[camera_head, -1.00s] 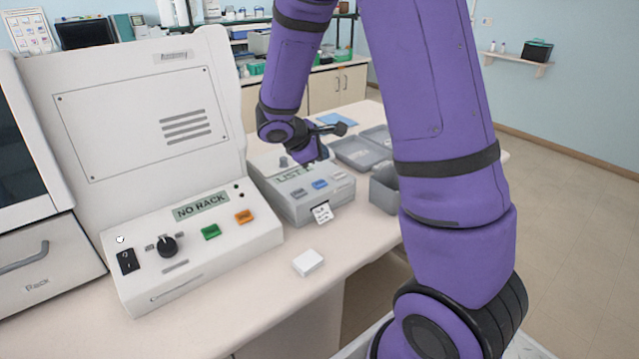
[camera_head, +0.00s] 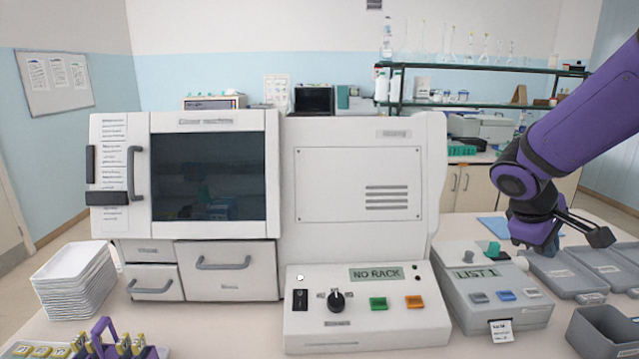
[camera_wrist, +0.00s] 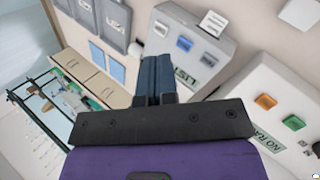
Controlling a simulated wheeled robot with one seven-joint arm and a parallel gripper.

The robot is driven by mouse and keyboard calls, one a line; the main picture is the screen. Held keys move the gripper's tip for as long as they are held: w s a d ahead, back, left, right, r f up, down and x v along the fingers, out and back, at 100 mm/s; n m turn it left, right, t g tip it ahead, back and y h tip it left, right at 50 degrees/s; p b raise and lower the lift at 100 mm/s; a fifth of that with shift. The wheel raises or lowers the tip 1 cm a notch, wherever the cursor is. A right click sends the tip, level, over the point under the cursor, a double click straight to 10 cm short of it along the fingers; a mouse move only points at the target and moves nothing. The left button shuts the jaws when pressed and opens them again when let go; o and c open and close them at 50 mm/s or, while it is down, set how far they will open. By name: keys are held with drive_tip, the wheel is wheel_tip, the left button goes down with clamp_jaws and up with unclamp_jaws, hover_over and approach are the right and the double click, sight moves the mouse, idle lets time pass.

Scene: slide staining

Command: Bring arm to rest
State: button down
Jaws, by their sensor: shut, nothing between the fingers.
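My gripper (camera_wrist: 156,68) is in the middle of the wrist view, its two dark fingers together with nothing between them. In the head view my purple arm reaches in from the right, and its end hangs over the right rear of the grey label printer reading LIST 1. The fingers are hard to make out there. The printer (camera_head: 478,315) has grey and blue buttons and a paper label (camera_head: 501,331) at its front. In the wrist view the printer (camera_wrist: 187,22) lies beyond the fingertips. I cannot tell whether the gripper touches it.
The large white staining machine (camera_head: 352,240) stands left of the printer, its display reading NO RACK. Grey trays (camera_head: 566,274) and a grey bin (camera_head: 605,335) lie at the right. Stacked white trays (camera_head: 75,280) and a purple rack (camera_head: 103,341) stand at the left.

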drive_tip(key=s+a+r+m+t+y, duration=0.2)
drive_tip(key=s+a+r, duration=0.3)
drive_tip(key=s, duration=0.3)
drive_tip(key=s+a+r+m+t+y, duration=0.2)
drive_tip(key=s+a+r+m+y, duration=0.1)
drive_tip(key=s, duration=0.6)
wheel_tip(320, 180, up, 2)
drive_tip(key=shift+s+a+m+y, duration=0.35)
drive_tip(key=shift+a+y, duration=0.35)
drive_tip(key=shift+a, duration=0.3)
